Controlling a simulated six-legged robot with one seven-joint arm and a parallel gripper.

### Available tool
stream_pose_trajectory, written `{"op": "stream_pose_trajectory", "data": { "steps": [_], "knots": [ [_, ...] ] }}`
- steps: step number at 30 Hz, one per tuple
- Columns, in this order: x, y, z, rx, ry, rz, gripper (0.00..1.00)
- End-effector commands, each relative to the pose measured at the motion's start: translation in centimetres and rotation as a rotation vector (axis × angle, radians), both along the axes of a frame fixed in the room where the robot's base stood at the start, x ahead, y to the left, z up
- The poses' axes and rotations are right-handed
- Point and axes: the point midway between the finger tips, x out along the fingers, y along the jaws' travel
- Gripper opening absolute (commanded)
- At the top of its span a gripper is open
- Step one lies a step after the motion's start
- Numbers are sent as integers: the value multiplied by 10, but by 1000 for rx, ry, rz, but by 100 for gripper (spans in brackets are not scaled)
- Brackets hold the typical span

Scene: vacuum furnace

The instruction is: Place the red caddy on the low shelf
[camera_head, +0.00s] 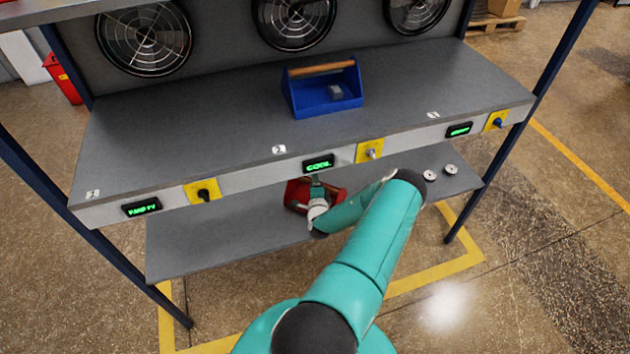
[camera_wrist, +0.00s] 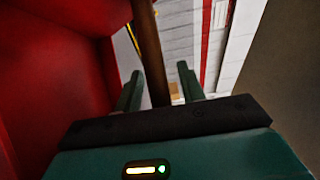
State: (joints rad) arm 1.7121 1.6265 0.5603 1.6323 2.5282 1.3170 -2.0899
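The red caddy (camera_head: 294,194) is at the low shelf (camera_head: 205,245), below the middle of the upper bench, and appears to rest on it. The bench edge and my arm hide part of it. My gripper (camera_head: 317,190) is at the caddy. In the wrist view the caddy's red wall (camera_wrist: 50,80) fills the left side, and its brown handle (camera_wrist: 150,50) runs between the two fingers of my gripper (camera_wrist: 160,75). The fingers stand apart, with a visible gap between the handle and the right finger.
A blue caddy (camera_head: 325,95) with a wooden handle stands on the upper bench (camera_head: 200,120). Two small round items (camera_head: 450,169) lie at the right of the low shelf. Knobs and a green COOL display (camera_head: 318,164) line the bench front. The low shelf's left part is clear.

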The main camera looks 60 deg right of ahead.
Motion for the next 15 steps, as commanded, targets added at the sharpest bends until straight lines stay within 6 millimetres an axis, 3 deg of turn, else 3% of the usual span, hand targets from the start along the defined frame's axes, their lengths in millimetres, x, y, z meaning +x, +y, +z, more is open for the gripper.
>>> {"op": "stream_pose_trajectory", "data": {
  "steps": [8,15],
  "knots": [
    [-1,1,3,0,0,1,40],
    [-21,35,3,2,2,2,40]
  ]
}}
